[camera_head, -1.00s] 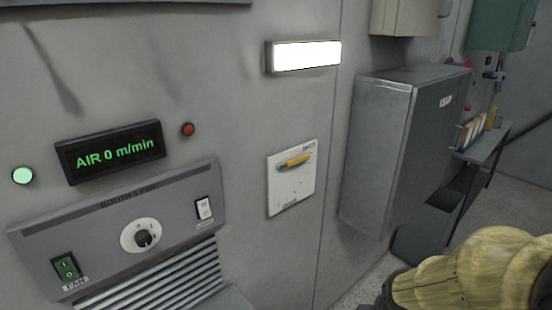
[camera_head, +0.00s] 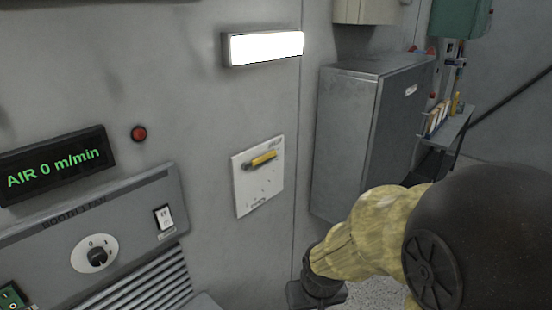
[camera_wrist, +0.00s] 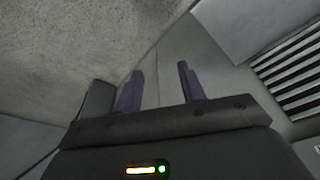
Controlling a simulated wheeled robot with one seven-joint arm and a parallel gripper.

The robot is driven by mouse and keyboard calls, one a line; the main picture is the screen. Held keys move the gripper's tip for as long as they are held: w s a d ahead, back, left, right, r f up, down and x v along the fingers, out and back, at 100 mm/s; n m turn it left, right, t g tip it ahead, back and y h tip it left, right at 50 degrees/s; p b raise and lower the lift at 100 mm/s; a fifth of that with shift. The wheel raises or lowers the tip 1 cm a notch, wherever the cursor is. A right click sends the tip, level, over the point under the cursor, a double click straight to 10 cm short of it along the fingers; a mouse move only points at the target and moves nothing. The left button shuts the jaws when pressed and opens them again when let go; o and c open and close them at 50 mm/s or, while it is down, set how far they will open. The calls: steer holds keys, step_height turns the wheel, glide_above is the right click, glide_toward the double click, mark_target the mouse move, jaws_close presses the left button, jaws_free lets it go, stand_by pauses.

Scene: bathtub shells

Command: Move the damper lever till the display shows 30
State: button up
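The damper lever (camera_head: 263,158) is a yellow handle on a white plate (camera_head: 258,182) on the grey wall. It points right and slightly up, near the top of the plate. The display (camera_head: 55,165) at left reads "AIR 0 m/min" in green. My gripper (camera_wrist: 160,70) shows in the wrist view with two purple fingers apart and nothing between them. In the head view my yellow-sleeved arm is at lower right, its dark end below and right of the plate, apart from the lever. The fingers cannot be made out there.
A booth fan panel (camera_head: 130,200) with a knob (camera_head: 97,256), a white switch (camera_head: 164,216) and louvres (camera_head: 145,280) is at lower left. A red button (camera_head: 139,133) and lit lamp (camera_head: 265,47) are above. A grey cabinet (camera_head: 345,140) juts out right of the plate.

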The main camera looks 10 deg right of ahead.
steer(key=w+d+r+m+t+y+p, duration=0.1)
steer(key=w+d+r+m+t+p, duration=0.25)
steer(key=w, duration=0.75)
steer(key=w+d+r+m+t+y+p, duration=0.1)
steer(key=w+d+r+m+t+p, duration=0.2)
steer(key=w, duration=0.9)
steer(key=w+d+r+m+t+y+p, duration=0.2)
steer(key=w+d+r+m+t+y, duration=0.2)
steer(key=r+y, duration=0.3)
steer(key=shift+w+d+r+t+y, duration=0.15)
steer(key=shift+d+r+t+y, duration=0.1)
steer(key=shift+t+y, duration=0.55)
steer(key=shift+w+a, duration=0.1)
steer(key=p, duration=0.6)
glide_toward(271, 156)
steer(key=x, duration=0.8)
steer(key=shift+f, duration=0.1)
